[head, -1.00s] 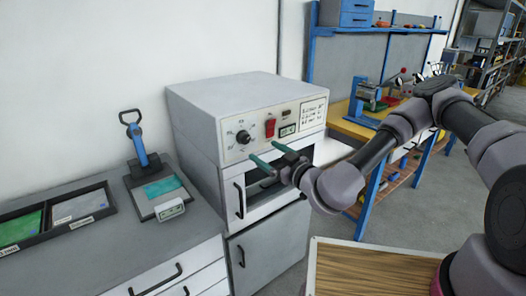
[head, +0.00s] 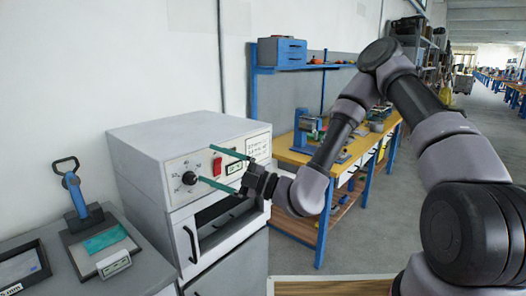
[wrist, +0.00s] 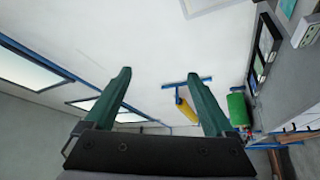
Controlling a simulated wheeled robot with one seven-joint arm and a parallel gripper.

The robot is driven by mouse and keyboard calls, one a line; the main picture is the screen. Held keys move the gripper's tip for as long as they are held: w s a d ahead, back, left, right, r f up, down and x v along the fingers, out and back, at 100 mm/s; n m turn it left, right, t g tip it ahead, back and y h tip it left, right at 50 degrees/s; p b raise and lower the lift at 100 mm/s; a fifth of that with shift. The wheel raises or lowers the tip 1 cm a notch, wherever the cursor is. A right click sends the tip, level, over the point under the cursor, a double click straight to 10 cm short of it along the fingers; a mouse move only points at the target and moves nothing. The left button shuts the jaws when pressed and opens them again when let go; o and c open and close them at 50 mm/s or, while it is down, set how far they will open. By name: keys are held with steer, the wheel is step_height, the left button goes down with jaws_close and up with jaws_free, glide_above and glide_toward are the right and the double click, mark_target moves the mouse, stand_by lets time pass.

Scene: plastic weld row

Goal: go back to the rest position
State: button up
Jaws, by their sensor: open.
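My gripper (head: 222,170) has two green fingers spread apart with nothing between them. In the head view it is held in the air in front of the white oven's (head: 175,139) control panel, near the black knob and red switch. I cannot tell whether a fingertip touches the panel. The fingers also show in the wrist view (wrist: 160,95), apart and empty, against a white wall. My arm reaches in from the right, bent upward at the elbow. The oven's opening (head: 218,218) shows dark below the gripper.
A grey counter (head: 45,285) at left holds a blue-handled press (head: 78,195) and a dark tray (head: 20,268). A yellow-topped workbench (head: 300,150) with blue legs stands behind my arm. A wooden board (head: 330,288) lies at the bottom. The floor at right is open.

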steer(key=s+d+r+n+g+h, duration=0.2)
steer(key=s+d+n+g+h, duration=0.3)
steer(key=n, duration=0.8)
steer(key=s+d+r+n+g+h, duration=0.4)
steer(key=d+n, duration=0.3)
steer(key=n, duration=0.7)
steer(key=w+d+r+n+t+h, duration=0.1)
steer(key=d+r+n+t+h, duration=0.3)
steer(key=d, duration=0.8)
steer(key=w+d+r+n+t+h, duration=0.2)
steer(key=d+r+n+t+h, duration=0.3)
steer(key=d, duration=0.8)
step_height(320, 180, up, 4)
steer(key=n+t, duration=0.2)
steer(key=n, duration=0.1)
steer(key=shift+d+f+n, duration=0.15)
steer(key=shift+d+n, duration=0.15)
steer(key=shift+n, duration=0.1)
